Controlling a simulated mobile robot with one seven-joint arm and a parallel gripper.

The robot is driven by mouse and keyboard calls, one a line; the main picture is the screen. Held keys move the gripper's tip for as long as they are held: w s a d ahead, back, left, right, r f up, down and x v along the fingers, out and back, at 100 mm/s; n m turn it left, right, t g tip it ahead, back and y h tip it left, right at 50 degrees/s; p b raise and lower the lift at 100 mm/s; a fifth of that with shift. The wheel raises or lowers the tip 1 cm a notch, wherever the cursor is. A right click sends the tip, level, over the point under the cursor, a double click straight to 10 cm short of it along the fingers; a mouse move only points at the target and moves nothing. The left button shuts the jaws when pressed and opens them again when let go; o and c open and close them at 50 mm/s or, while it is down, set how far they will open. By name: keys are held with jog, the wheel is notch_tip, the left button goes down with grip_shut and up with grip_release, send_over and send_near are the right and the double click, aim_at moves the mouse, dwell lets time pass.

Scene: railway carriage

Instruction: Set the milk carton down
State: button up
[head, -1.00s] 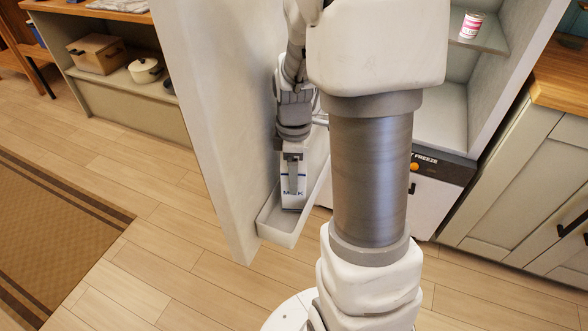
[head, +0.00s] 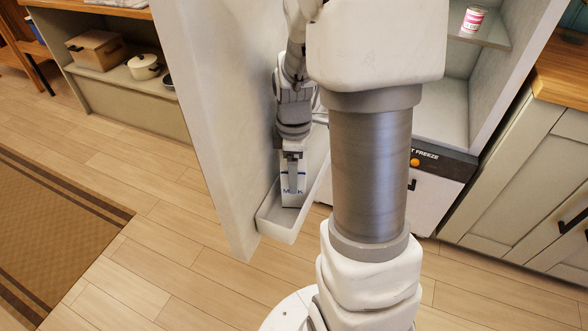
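The milk carton (head: 299,200) is white with blue lettering and stands about upright in the lower bin (head: 278,234) on the inside of the open fridge door (head: 213,130). My gripper (head: 292,188) reaches down from above, with one finger across the front of the carton, covering part of its lettering. It looks shut on the carton; the far finger is hidden. The carton's base is inside the bin, but I cannot tell whether it touches the bin floor.
My arm hides much of the fridge interior. A red-and-white can (head: 473,19) stands on a fridge shelf (head: 485,38). Cabinets (head: 520,190) stand at right. A low shelf at left holds a box (head: 98,51) and a white pot (head: 144,67).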

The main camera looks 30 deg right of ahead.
jog(key=shift+o, duration=1)
notch_tip(320, 180, up, 18)
jog(key=p, duration=0.5)
jog(key=shift+f+p, duration=0.25)
jog(key=shift+p, duration=0.1)
grip_shut()
dwell(0.5)
